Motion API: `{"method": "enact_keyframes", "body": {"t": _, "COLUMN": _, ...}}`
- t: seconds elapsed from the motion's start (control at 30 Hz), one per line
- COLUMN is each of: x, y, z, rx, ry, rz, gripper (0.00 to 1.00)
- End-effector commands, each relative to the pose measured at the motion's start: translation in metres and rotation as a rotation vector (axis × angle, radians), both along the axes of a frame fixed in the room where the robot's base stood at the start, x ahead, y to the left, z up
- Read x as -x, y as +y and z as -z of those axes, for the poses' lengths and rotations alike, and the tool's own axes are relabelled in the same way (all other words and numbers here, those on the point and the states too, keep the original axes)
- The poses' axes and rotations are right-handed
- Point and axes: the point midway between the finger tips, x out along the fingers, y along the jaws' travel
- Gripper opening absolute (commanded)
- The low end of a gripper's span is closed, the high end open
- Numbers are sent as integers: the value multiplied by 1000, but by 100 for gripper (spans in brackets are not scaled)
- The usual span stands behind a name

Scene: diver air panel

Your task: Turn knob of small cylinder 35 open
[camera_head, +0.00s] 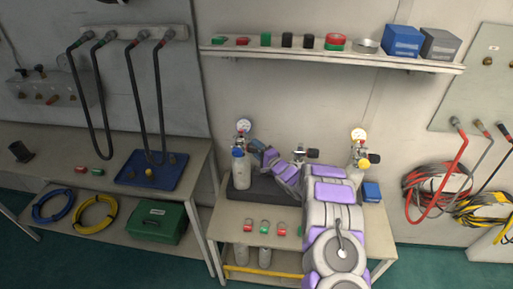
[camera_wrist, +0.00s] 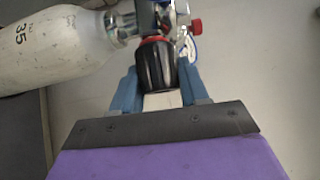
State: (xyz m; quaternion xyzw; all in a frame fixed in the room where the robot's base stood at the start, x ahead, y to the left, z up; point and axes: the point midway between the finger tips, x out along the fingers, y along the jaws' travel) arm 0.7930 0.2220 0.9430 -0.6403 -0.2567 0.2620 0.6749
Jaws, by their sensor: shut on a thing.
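In the wrist view, small cylinder 35 (camera_wrist: 50,48) is white with "35" on its side and lies across the left of the picture. Its metal valve (camera_wrist: 128,18) is at the top. The black knob (camera_wrist: 156,65) with a red ring sits between the two blue fingers of my gripper (camera_wrist: 159,80), which is shut on it. In the head view, my gripper (camera_head: 255,146) is at the valve of the white cylinder (camera_head: 241,172) at the left of the small table. The knob is too small to make out there.
A pressure gauge (camera_head: 243,125) rises beside my gripper. A shelf (camera_head: 330,55) with several items hangs above. A blue tray (camera_head: 152,172) is on the left bench.

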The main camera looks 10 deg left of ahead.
Motion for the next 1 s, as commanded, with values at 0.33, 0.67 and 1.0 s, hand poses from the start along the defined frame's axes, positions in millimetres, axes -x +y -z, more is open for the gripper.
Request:
{"method": "enact_keyframes", "body": {"t": 0.33, "x": 1, "y": -1, "z": 7, "rx": 12, "ry": -293, "rz": 0, "gripper": 14}}
{"method": "enact_keyframes", "body": {"t": 0.67, "x": 0, "y": -1, "z": 9, "rx": 25, "ry": -590, "rz": 2, "gripper": 14}}
{"method": "enact_keyframes", "body": {"t": 1.0, "x": 0, "y": -1, "z": 9, "rx": 30, "ry": -768, "rz": 1, "gripper": 14}}
